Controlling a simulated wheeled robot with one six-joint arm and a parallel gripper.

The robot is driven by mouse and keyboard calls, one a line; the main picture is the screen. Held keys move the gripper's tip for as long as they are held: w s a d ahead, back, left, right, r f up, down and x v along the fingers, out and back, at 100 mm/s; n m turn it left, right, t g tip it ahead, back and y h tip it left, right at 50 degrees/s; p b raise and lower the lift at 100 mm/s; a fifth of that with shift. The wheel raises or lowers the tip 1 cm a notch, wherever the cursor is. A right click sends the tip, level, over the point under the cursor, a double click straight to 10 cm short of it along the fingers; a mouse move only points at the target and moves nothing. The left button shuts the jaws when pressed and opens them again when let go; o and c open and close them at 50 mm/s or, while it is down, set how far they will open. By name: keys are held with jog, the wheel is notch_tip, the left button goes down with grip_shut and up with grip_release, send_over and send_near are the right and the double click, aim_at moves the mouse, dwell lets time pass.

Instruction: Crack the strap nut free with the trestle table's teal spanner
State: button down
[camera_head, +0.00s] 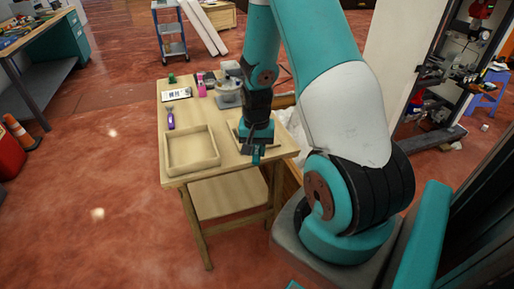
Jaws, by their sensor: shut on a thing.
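My gripper (255,149) is low over the near right corner of the wooden trestle table (191,180), pointing down. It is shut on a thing. A small teal piece (257,158) shows at its fingertips and looks like part of the teal spanner, but most of it is hidden by the gripper. A shallow wooden frame or tray (237,126) lies partly behind and under the gripper. I cannot make out the strap nut in this view.
An empty wooden tray (168,153) sits at the table's front left. A purple-handled tool (171,119), a pink item (201,88), a patterned card (177,94) and a grey device (228,92) stand farther back. A blue trolley (173,50) is beyond the table; red floor is open left.

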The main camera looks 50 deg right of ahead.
dwell(0.3)
jog(key=shift+s+d+n, duration=0.8)
jog(key=shift+s+n, duration=0.1)
jog(key=shift+n, duration=0.3)
jog(key=shift+d, duration=0.1)
jog(key=shift+s+d+n+p, duration=0.4)
jog(key=shift+s+d+n, duration=0.45)
jog(key=shift+n, duration=0.25)
jog(key=shift+w+d, duration=0.1)
jog(key=shift+s+d+n, duration=0.25)
jog(key=shift+d+n, duration=0.3)
jog(key=shift+s+d+n, duration=0.25)
jog(key=shift+d+n, duration=0.3)
